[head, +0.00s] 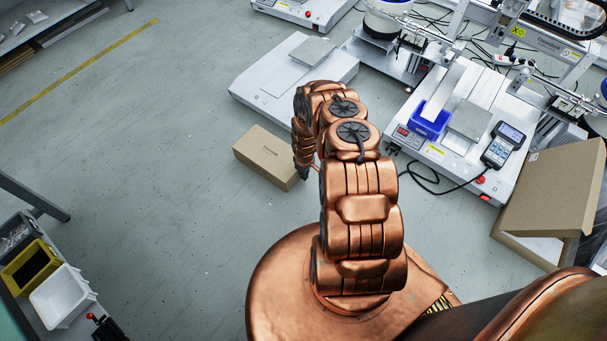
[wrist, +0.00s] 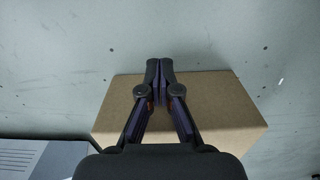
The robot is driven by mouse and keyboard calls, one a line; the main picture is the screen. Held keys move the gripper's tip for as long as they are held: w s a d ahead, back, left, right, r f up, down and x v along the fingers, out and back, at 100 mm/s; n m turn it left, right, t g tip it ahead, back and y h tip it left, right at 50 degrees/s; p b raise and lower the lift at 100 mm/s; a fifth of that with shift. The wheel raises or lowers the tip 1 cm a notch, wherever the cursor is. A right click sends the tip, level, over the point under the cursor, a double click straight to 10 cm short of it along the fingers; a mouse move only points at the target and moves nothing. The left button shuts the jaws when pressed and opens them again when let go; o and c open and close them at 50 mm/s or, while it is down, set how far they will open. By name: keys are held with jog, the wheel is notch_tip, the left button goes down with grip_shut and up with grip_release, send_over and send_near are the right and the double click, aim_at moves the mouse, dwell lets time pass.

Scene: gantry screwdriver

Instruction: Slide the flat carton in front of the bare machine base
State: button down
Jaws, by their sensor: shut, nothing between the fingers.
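The flat carton (head: 267,155) is a closed brown box lying on the grey floor, left of my arm in the head view. It stands just in front of the bare machine base (head: 292,72), a light grey slab with a small square plate on top. In the wrist view the carton (wrist: 215,105) lies under my gripper (wrist: 160,68). The gripper's dark fingers are together and empty, and their tips reach the carton's far edge in the picture. I cannot tell whether they touch it.
A screwdriver machine (head: 470,130) with a blue bin and a keypad stands to the right. An open cardboard box (head: 550,195) leans at the far right. White (head: 62,297) and yellow bins stand at the lower left. The floor left of the carton is clear.

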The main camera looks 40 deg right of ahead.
jog(key=s, duration=0.3)
jog(key=shift+d+p, duration=0.3)
jog(key=shift+d, duration=0.1)
notch_tip(320, 180, up, 10)
jog(key=p, duration=0.2)
jog(key=shift+w, duration=0.1)
